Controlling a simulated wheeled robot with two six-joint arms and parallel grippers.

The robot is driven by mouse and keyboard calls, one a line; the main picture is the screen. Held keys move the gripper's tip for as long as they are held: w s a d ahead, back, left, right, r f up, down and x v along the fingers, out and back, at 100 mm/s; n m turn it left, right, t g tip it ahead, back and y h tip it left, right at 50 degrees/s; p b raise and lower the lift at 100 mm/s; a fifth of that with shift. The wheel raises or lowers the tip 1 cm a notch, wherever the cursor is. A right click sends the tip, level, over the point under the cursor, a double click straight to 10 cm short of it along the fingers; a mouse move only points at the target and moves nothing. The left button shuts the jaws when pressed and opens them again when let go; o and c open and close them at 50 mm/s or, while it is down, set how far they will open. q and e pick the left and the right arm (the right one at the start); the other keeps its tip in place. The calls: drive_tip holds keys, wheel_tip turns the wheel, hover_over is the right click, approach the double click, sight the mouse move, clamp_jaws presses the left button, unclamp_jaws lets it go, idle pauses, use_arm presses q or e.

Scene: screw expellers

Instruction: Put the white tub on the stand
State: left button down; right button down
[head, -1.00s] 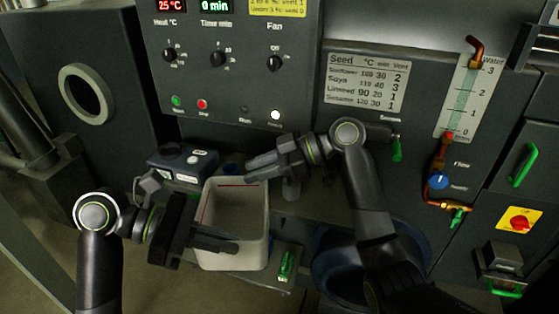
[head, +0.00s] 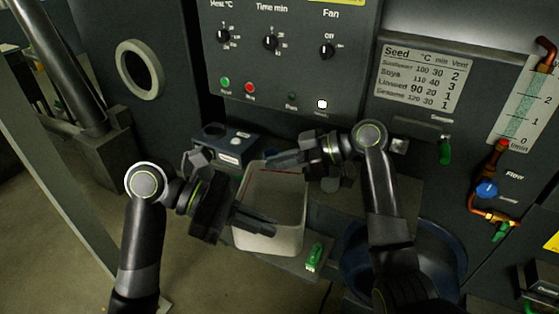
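The white tub (head: 289,236) stands upright in the middle of the head view, open at the top, in front of the machine. My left gripper (head: 256,222) reaches in from the left, with a dark finger across the tub's lower left part. My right gripper (head: 284,159) reaches in from the right, with its fingers at the tub's back rim. Both grippers overlap the tub, but whether they are clamped on its walls is not clear. What lies under the tub is hidden, and I cannot tell which part is the stand.
A blue-grey box with a white label (head: 231,158) sits behind the tub to the left. A green-handled part (head: 315,256) is just right of the tub. A dark blue basin (head: 440,258) lies lower right, partly behind my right arm. Machine panels rise behind.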

use_arm(q)
drive_tip(key=c, duration=1.5)
unclamp_jaws()
drive_tip(key=shift+c, duration=0.2)
drive_tip(key=shift+a, duration=0.1)
